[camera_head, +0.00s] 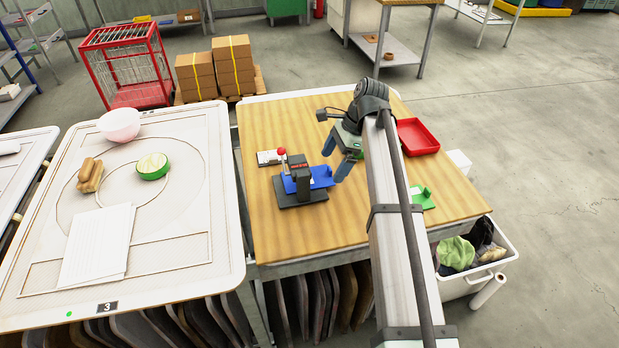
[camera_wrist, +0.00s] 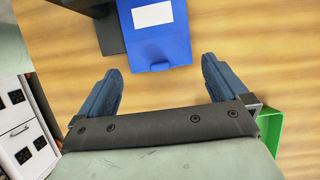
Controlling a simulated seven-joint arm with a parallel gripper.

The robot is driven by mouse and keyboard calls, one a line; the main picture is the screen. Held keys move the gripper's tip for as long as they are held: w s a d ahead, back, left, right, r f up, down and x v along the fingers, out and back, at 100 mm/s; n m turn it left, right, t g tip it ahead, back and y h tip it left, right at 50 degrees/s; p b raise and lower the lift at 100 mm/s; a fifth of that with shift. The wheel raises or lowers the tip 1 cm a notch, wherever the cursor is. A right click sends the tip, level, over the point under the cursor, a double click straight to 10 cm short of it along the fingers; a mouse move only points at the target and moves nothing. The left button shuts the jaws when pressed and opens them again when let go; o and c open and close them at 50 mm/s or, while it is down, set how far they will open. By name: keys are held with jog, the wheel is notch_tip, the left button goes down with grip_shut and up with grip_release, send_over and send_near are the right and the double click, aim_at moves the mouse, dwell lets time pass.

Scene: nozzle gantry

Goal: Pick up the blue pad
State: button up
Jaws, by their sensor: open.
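The blue pad (camera_head: 320,176) lies in the black press-like fixture (camera_head: 300,196) on the wooden table, its right end sticking out. In the wrist view the blue pad (camera_wrist: 160,45), with a white label on it, shows at the top, its near end roughly between the fingertips. My gripper (camera_head: 334,166) is open and empty, just right of the pad's free end in the head view. Its two blue-grey fingers also show in the wrist view (camera_wrist: 162,68), one on each side.
Bare wood (camera_head: 320,228) lies in front of the fixture.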

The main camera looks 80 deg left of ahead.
jog(key=shift+x, duration=1.05)
jog(key=shift+c, duration=0.2)
